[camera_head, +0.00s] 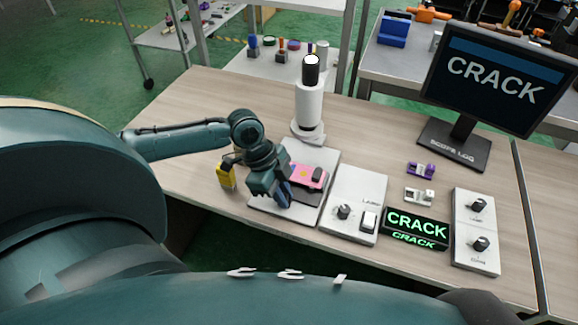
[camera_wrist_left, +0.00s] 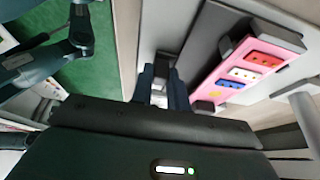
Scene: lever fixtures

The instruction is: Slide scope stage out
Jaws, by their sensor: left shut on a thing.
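The scope stage is a dark slab (camera_head: 305,197) on a white base plate (camera_head: 268,205), below the white microscope column (camera_head: 310,105). A pink block (camera_head: 307,176) lies on the stage. In the left wrist view the dark stage (camera_wrist_left: 208,42) carries the pink block (camera_wrist_left: 240,72), which has coloured pieces on its side. My left gripper (camera_head: 283,195) is at the stage's near left end. In the left wrist view my left gripper (camera_wrist_left: 163,88) is shut on a small grey part beside the stage, likely its handle; the fingers partly hide it. My right gripper is not in view.
A yellow object (camera_head: 226,177) stands left of the base plate. To the right are a panel with a knob and switch (camera_head: 354,205), a CRACK sign (camera_head: 416,228), another knob panel (camera_head: 475,232) and a monitor (camera_head: 495,78). The table's left rear is clear.

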